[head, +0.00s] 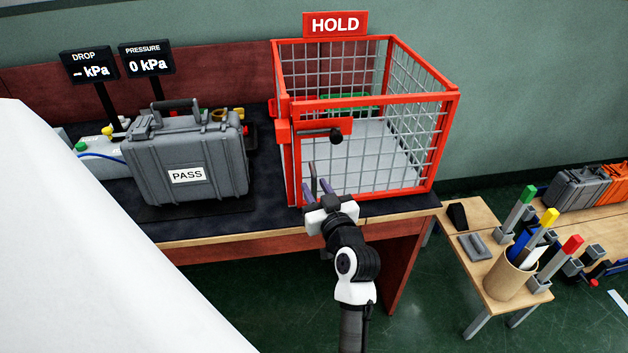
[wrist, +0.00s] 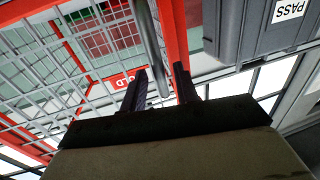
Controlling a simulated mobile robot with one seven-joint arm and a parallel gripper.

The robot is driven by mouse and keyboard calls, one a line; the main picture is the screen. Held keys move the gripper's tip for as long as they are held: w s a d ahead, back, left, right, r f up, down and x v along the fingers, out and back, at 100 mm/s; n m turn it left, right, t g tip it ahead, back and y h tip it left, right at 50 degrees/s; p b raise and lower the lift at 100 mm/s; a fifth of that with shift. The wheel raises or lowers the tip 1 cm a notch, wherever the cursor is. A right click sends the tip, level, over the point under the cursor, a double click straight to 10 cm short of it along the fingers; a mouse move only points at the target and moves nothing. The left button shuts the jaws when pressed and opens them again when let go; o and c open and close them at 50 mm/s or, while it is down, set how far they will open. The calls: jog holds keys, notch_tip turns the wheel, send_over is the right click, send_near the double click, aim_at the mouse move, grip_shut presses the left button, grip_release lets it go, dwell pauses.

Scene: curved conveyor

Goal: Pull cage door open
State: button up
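The red-framed wire cage (head: 452,96) stands on the bench's right end under a HOLD sign (head: 335,24). Its mesh door (head: 375,165) faces me and looks shut or nearly shut. A grey vertical handle bar (head: 312,176) is low on the door's left side. My gripper (head: 317,188) is at this bar with its fingers apart.
A grey PASS case (head: 190,155) stands left of the cage on the dark bench top (head: 265,215). DROP and PRESSURE displays (head: 147,58) are behind it. A low table with a pen cup (head: 507,280) is at right. A large white surface fills the lower left.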

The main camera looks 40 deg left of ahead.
jog(key=shift+x, duration=0.85)
jog(key=shift+c, duration=0.2)
grip_shut()
